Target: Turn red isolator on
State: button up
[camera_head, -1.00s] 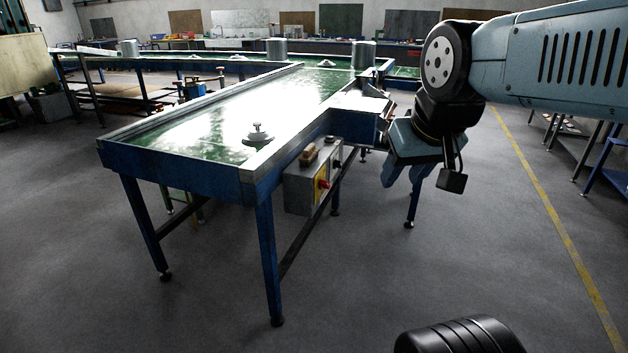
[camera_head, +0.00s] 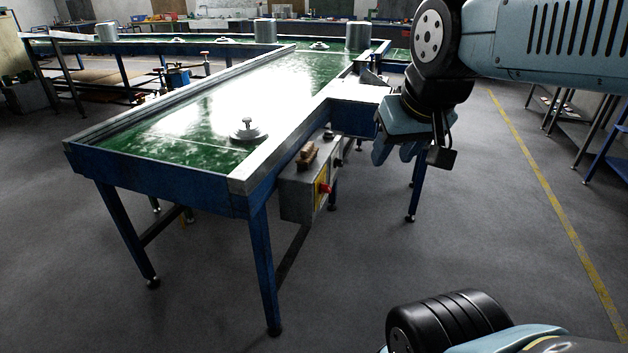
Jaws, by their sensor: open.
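The red isolator (camera_head: 324,188) is a small red knob on a yellow plate. It sits on the side face of a grey control box (camera_head: 297,196) fixed under the right edge of the table. The knob's exact setting is too small to tell. My gripper (camera_head: 392,153) hangs to the right of the box and higher in the picture, pointing down and left. Its fingers are apart and empty. It is clear of the knob.
A blue-framed table with a green top (camera_head: 200,135) fills the middle. A metal lid (camera_head: 248,130) lies on it, and a brown block (camera_head: 307,156) rests on the box. Metal pots (camera_head: 265,30) stand farther back. The floor (camera_head: 480,240) at right is clear.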

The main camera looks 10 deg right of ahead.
aim_at(323, 187)
jog(key=u, duration=0.75)
jog(key=i, duration=0.2)
jog(key=z, duration=2.5)
jog(key=k, duration=0.85)
jog(key=u, duration=1.15)
jog(key=i, duration=0.95)
jog(key=u, duration=0.15)
